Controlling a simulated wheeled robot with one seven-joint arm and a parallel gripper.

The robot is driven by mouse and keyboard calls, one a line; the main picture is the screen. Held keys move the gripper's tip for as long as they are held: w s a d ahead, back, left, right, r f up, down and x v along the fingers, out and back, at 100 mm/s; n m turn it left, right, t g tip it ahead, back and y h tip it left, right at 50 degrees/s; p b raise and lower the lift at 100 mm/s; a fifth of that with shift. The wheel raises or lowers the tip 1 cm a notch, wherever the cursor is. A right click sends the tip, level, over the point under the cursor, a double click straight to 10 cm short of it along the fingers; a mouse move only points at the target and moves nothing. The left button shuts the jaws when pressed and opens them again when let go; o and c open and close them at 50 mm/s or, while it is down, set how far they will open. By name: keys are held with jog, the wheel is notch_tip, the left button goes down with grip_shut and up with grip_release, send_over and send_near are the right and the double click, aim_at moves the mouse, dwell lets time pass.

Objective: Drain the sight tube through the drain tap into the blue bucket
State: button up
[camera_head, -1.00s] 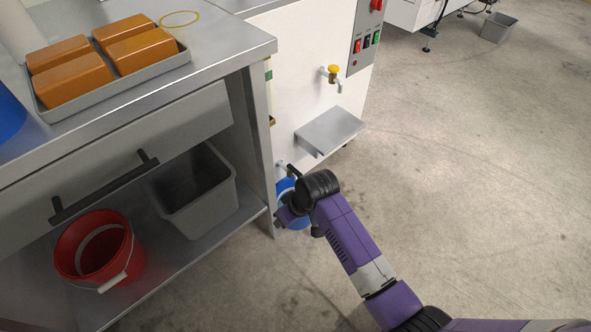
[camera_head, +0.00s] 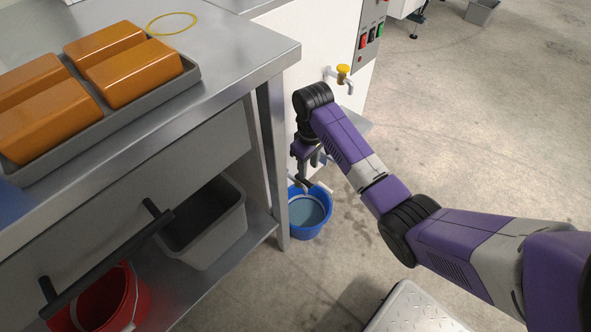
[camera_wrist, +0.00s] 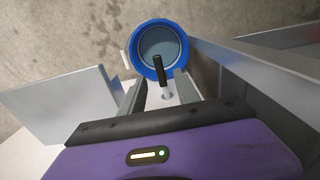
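The blue bucket (camera_head: 309,226) stands on the floor beside the bench leg, below the drain tap. A grey-blue surface shows inside it; I cannot tell its depth. My gripper (camera_head: 309,166) is above the bucket, close to the white machine. In the wrist view my gripper (camera_wrist: 158,88) is open, with a finger on each side of the drain tap's black lever (camera_wrist: 157,67) and a gap on both sides. The tap's pale body (camera_wrist: 166,93) shows between the fingers, with the bucket (camera_wrist: 137,66) beyond. I cannot make out the sight tube.
The steel bench (camera_head: 235,62) and its leg (camera_head: 272,150) stand close left of my gripper. A grey bin (camera_head: 222,232) and a red bucket (camera_head: 135,300) are on its lower shelf. A yellow-handled tap (camera_head: 343,75) is higher on the machine.

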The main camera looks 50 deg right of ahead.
aim_at(307, 182)
jog(key=shift+w+d+f, duration=0.1)
jog(key=shift+w+d, duration=0.05)
jog(key=shift+w, duration=0.05)
jog(key=shift+f+b, duration=0.3)
notch_tip(307, 182, down, 7)
jog(key=b, duration=0.3)
jog(key=shift+w, duration=0.1)
jog(key=shift+r, duration=0.1)
grip_shut()
